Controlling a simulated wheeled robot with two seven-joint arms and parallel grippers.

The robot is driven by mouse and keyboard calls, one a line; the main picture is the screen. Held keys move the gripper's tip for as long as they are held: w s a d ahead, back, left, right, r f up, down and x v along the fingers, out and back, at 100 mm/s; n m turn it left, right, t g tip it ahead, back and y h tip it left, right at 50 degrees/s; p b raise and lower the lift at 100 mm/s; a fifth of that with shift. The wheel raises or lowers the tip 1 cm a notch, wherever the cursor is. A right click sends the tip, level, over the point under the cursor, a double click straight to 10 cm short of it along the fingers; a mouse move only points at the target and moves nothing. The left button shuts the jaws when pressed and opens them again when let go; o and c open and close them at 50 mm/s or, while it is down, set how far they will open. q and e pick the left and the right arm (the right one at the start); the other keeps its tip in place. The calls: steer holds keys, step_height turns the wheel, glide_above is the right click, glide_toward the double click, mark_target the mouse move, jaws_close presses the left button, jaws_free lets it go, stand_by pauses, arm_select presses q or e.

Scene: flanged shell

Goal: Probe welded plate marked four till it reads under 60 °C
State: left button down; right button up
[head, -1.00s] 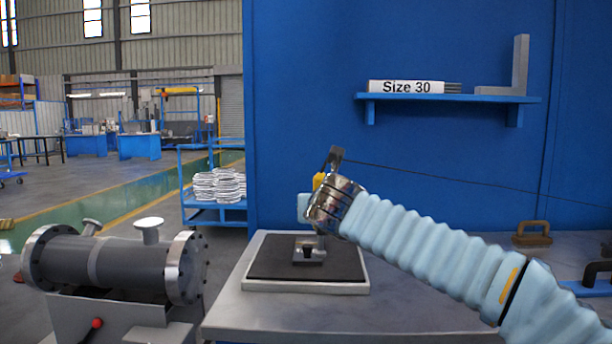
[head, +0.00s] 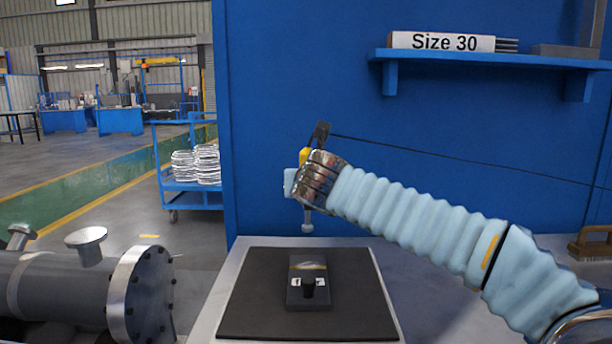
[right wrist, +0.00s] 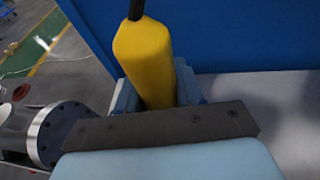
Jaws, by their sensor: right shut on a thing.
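A dark welded plate (head: 308,290) lies on the black mat (head: 250,300) in the head view. It has a shiny weld band across its far part, a black knob or hole near its front and small white marks that I cannot read. My right gripper (head: 297,184) is shut on the yellow probe (head: 304,157), which also fills the middle of the right wrist view (right wrist: 145,60). The probe's metal tip (head: 307,228) points down and shows above the plate's far edge, apart from it. No temperature reading is legible. My left gripper is not in view.
A grey flanged shell (head: 70,285) stands left of the bench (head: 215,300). A thin dark cable (head: 430,149) runs from the probe to the right. A shelf (head: 480,60) with a Size 30 box hangs on the blue wall. A brown-handled tool (head: 590,243) lies far right.

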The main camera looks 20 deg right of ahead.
mark_target(308, 214)
steer(key=shift+f+b, duration=1.5)
steer(key=shift+f, duration=1.05)
steer(key=shift+f+b, duration=0.5)
steer(key=shift+f, duration=0.15)
step_height(308, 214, up, 3)
steer(key=p, duration=0.2)
steer(key=shift+f+p, duration=0.15)
steer(key=shift+p, duration=0.25)
steer(key=shift+r+p, duration=0.6)
steer(key=shift+r, duration=1.55)
